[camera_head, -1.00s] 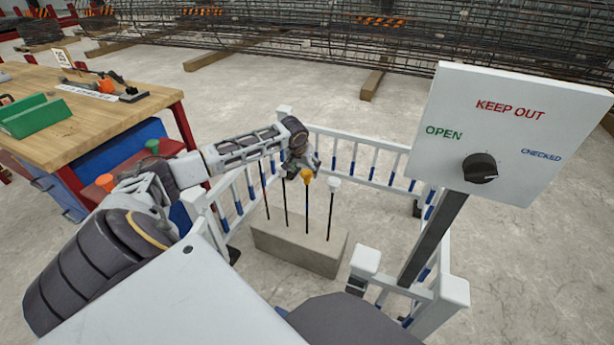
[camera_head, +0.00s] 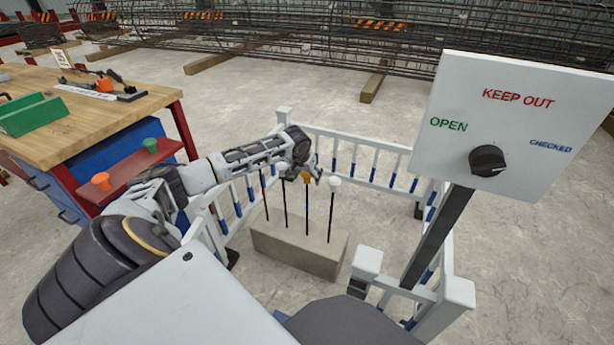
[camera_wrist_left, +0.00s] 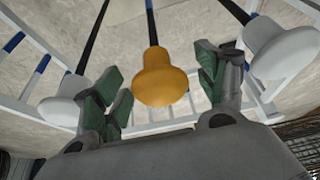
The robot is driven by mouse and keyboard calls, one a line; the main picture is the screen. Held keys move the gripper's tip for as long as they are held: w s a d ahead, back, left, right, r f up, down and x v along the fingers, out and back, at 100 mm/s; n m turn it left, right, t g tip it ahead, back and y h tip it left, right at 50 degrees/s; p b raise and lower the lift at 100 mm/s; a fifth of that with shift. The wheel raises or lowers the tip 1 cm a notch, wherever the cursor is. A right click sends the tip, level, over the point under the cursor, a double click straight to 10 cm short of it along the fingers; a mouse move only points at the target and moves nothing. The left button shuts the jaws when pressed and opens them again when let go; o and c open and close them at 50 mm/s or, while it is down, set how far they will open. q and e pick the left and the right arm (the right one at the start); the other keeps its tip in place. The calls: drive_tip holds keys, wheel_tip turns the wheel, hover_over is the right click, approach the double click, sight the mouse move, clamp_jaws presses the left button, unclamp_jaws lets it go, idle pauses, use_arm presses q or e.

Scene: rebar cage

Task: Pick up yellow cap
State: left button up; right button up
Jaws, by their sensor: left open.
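The yellow cap (camera_head: 307,176) sits on top of an upright rod that rises from a concrete block (camera_head: 320,262). In the left wrist view the yellow cap (camera_wrist_left: 160,82) lies between the two green-padded fingers of my left gripper (camera_wrist_left: 158,76). The fingers stand apart, with a visible gap on each side of the cap. In the head view the left gripper (camera_head: 308,171) partly covers the cap. My right gripper is not in view.
A white cap (camera_head: 335,182) tops the rod to the right; white caps flank the fingers in the wrist view. A white-and-blue fence (camera_head: 355,150) surrounds the block. A sign panel with a knob (camera_head: 487,160) stands right. A workbench (camera_head: 110,120) stands left.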

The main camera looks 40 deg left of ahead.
use_arm(q)
drive_tip(key=c, duration=0.9)
drive_tip(key=shift+c, duration=0.2)
drive_tip(key=shift+r, duration=0.45)
wheel_tip(320, 180, up, 3)
drive_tip(key=shift+f+p, duration=0.1)
drive_tip(key=shift+p, duration=0.7)
wheel_tip(320, 180, up, 5)
drive_tip(key=shift+f+p, duration=0.2)
drive_tip(key=shift+p, duration=0.6)
drive_tip(key=shift+r, duration=0.85)
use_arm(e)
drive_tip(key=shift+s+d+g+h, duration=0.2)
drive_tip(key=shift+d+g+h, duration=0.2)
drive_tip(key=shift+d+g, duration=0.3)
